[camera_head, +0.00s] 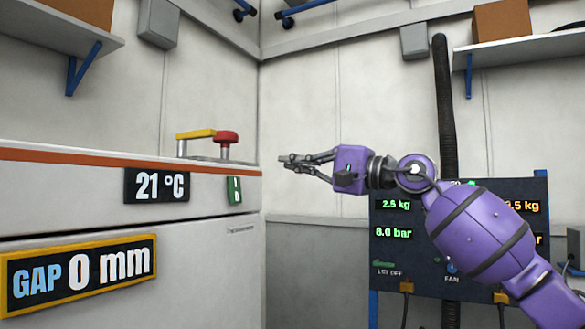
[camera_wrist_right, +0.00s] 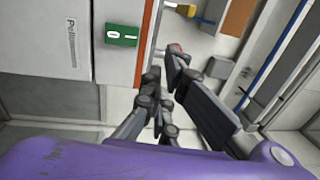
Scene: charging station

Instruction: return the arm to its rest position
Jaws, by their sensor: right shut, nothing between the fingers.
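My right gripper (camera_head: 288,160) is at the end of my purple right arm, which comes in from the right in the head view. Its fingers are shut and empty, pointing left towards the white cabinet's right edge. In the right wrist view the gripper (camera_wrist_right: 165,62) shows close up, with the cabinet beside it. I cannot tell from these views whether the fingertips touch the cabinet. My left gripper is not in view.
The white cabinet (camera_head: 120,225) fills the left. A dark gauge panel (camera_head: 395,262) stands behind my arm. Shelves line the walls.

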